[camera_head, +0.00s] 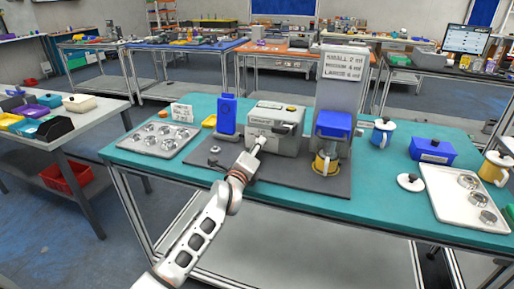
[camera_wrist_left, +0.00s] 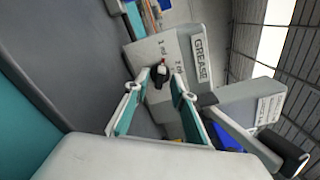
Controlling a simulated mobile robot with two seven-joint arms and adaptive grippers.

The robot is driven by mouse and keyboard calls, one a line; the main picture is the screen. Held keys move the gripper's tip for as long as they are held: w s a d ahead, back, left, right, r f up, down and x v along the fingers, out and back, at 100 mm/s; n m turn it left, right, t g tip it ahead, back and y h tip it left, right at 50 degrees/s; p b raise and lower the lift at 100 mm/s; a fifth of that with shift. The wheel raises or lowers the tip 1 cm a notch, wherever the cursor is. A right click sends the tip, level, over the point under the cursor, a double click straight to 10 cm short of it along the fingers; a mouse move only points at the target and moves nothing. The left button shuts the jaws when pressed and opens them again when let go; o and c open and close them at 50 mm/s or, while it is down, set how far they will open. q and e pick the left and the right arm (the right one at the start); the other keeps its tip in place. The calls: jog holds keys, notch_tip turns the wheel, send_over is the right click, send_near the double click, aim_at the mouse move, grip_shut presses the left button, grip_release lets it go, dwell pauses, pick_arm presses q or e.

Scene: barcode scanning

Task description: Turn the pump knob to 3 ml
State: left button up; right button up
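The pump is a light grey box (camera_head: 283,133) on a dark mat on the teal table, with a label reading GREASE on its front. My left gripper (camera_head: 258,145) is at the front of the box. In the left wrist view the black pump knob (camera_wrist_left: 161,76), with a small red mark, sits on the grey face near the printed 1 ml and 2 ml marks. My left gripper (camera_wrist_left: 157,85) is open there, its teal-padded fingertips on either side of the knob. I cannot tell if they touch it. The 3 ml mark is not clear. My right gripper is not seen.
Trays with round metal parts lie at both table ends. A blue box (camera_head: 432,151) sits further right.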

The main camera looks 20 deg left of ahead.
pick_arm(q)
grip_shut()
